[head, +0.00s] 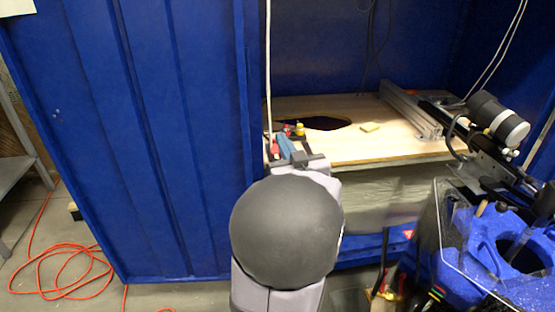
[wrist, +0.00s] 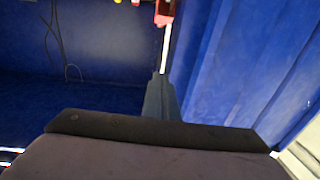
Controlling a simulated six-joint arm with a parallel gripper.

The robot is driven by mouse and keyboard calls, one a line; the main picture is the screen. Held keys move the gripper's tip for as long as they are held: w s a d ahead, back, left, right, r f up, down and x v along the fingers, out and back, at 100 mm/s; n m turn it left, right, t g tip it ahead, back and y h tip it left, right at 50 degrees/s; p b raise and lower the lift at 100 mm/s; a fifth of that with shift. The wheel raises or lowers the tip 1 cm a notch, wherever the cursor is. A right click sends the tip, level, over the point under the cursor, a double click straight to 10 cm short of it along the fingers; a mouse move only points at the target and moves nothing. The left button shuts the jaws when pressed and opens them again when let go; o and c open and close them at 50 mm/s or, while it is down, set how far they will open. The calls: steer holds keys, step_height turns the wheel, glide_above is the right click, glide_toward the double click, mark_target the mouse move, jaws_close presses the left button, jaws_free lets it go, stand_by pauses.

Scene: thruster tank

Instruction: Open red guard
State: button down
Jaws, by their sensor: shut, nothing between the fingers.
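A small red part (head: 275,149), which looks like the red guard, sits at the front left of the wooden board, beside the blue wall's edge. In the wrist view a red piece (wrist: 164,12) shows at the top edge, partly cut off, with a white strip below it. My gripper (head: 284,137) has its blue-grey fingers together, empty, just right of the red part in the head view. In the wrist view the shut fingers (wrist: 158,78) point up toward the red piece. I cannot tell if they touch it, or whether the guard is open.
A small yellow part (head: 299,129) stands close behind my fingers. A metal rail (head: 410,108) and a black-and-white cylinder (head: 497,118) are at right. A blue wall (head: 150,130) closes off the left.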

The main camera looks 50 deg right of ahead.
steer(key=s+m, duration=0.1)
steer(key=m, duration=0.1)
steer(key=m+g, duration=0.1)
glide_above(275, 150)
steer(key=s, duration=0.1)
steer(key=shift+s+d+f, duration=0.1)
steer(key=shift+d+f, duration=0.1)
steer(key=shift+f, duration=0.3)
steer(key=shift+s+d+f, duration=0.1)
steer(key=shift+d+f, duration=0.05)
steer(key=shift+f, duration=0.3)
steer(key=shift+w+f+b, duration=0.15)
steer(key=shift+f+b, duration=0.05)
steer(key=shift+f, duration=0.4)
steer(key=shift+w+f+b, duration=0.15)
steer(key=shift+f+b, duration=0.05)
steer(key=shift+f, duration=0.35)
steer(key=shift+w+f, duration=0.2)
steer(key=shift+f, duration=0.5)
steer(key=shift+r, duration=0.1)
